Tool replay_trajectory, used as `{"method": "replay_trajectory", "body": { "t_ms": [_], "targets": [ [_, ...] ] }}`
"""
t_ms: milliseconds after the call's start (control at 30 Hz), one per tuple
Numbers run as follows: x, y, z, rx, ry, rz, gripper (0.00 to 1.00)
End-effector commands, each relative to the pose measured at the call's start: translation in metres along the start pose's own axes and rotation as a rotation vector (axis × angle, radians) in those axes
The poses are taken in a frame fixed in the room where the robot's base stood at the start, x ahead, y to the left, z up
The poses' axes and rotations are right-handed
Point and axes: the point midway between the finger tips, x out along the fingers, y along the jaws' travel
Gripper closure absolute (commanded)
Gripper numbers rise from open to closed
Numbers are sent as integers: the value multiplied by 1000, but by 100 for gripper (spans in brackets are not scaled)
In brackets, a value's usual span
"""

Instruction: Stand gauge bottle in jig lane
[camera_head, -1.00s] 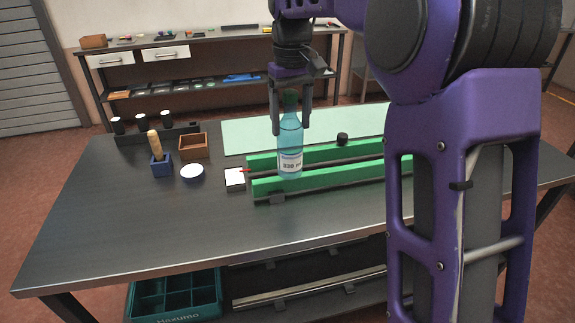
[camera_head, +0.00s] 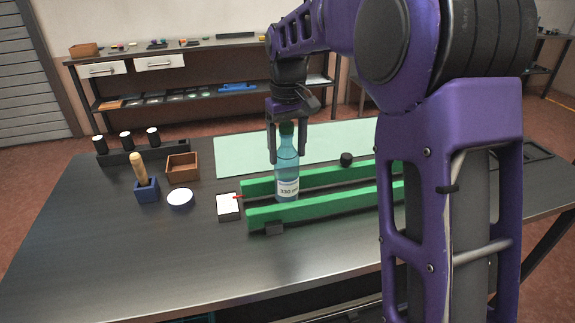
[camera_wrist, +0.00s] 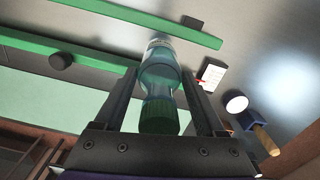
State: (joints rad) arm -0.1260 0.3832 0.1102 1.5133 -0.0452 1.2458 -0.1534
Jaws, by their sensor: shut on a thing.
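The gauge bottle (camera_head: 287,172) is teal and clear, with a green cap and a white label reading about 330 ml. It is upright between the two green rails of the jig lane (camera_head: 330,204), near the lane's left end. My gripper (camera_head: 288,160) points down from above and is shut on the bottle's upper part, with a finger on each side. In the wrist view the bottle (camera_wrist: 160,85) lies between both fingers, cap nearest the camera. The front rail hides the bottle's base, so I cannot tell whether it touches the lane floor.
A white card block with a red pointer (camera_head: 228,206) stands at the lane's left end. A white-topped round dish (camera_head: 180,199), a blue brush holder (camera_head: 147,191) and a wooden box (camera_head: 183,168) stand further left. A black knob (camera_head: 346,159) is behind the lane. The front left tabletop is clear.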

Motion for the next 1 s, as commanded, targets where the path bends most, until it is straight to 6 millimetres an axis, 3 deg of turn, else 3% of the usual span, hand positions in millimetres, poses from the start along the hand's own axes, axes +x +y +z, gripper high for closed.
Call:
{"method": "replay_trajectory", "body": {
  "t_ms": [233, 567, 600, 733, 1000],
  "targets": [
    [33, 0, 1, 0, -3, 0, 100],
    [36, 0, 0, 0, -2, 0, 100],
    [36, 0, 0, 0, -2, 0, 24],
    [36, 0, 0, 0, -2, 0, 1],
    [34, 0, 0, 0, -1, 0, 0]
  ]
}}
